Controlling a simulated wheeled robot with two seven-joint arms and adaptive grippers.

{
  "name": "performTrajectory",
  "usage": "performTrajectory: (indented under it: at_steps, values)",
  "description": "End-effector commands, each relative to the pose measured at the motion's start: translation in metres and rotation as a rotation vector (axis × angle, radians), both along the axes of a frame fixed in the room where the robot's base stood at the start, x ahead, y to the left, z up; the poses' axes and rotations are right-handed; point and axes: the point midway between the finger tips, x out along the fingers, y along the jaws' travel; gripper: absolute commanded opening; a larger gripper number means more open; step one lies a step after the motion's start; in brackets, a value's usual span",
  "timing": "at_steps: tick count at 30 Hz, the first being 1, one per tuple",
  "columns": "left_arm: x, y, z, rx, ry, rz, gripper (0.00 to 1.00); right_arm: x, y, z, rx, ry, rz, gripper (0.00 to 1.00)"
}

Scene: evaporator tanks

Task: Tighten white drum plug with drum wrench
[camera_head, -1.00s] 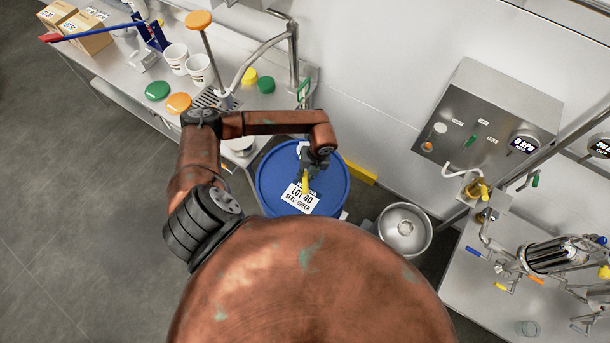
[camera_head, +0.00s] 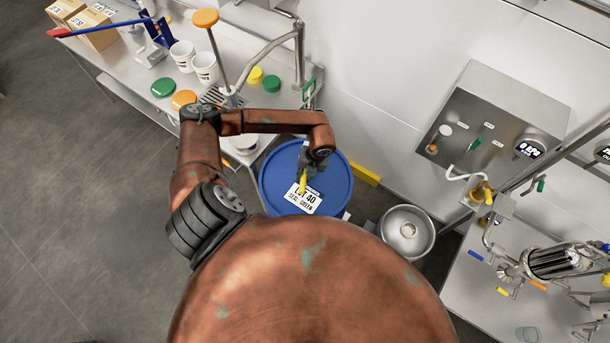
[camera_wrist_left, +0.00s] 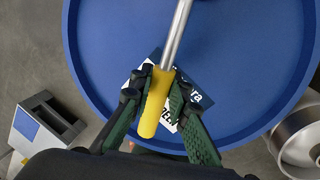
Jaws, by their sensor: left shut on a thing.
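The blue drum (camera_head: 334,188) stands below my left arm, with a white label (camera_head: 303,200) reading LOT 40 SEAL GREEN on its lid. My left gripper (camera_head: 308,174) is over the drum lid. In the left wrist view it is shut on the yellow handle of the drum wrench (camera_wrist_left: 154,108), whose metal shaft runs up and out of the picture across the lid. The handle shows as a small yellow piece (camera_head: 303,184) in the head view. The wrench's far end and the white plug are not visible. My right gripper is not in view.
A steel counter (camera_head: 222,72) at upper left bears white cups (camera_head: 205,68), green and orange caps and a tap. A steel keg (camera_head: 406,232) stands right of the drum. A control panel (camera_head: 487,127) is on the wall, with a piping bench (camera_head: 480,300) below right.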

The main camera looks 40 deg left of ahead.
Motion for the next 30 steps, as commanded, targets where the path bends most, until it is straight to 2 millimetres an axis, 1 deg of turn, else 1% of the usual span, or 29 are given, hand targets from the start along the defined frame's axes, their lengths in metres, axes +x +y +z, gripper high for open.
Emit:
performTrajectory:
  at_steps: [6,15,24,30]
  values:
    - [-0.006,0.012,0.000,0.002,0.000,-0.084,0.00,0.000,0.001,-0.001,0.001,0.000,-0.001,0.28]
    - [-0.007,0.013,0.000,0.000,-0.001,-0.106,0.00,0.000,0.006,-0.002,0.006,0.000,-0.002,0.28]
    - [-0.013,0.027,0.000,0.001,-0.002,-0.208,0.00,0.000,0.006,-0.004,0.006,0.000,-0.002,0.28]
    - [-0.013,0.028,0.001,0.001,-0.001,-0.215,0.00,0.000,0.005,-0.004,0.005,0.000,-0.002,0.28]
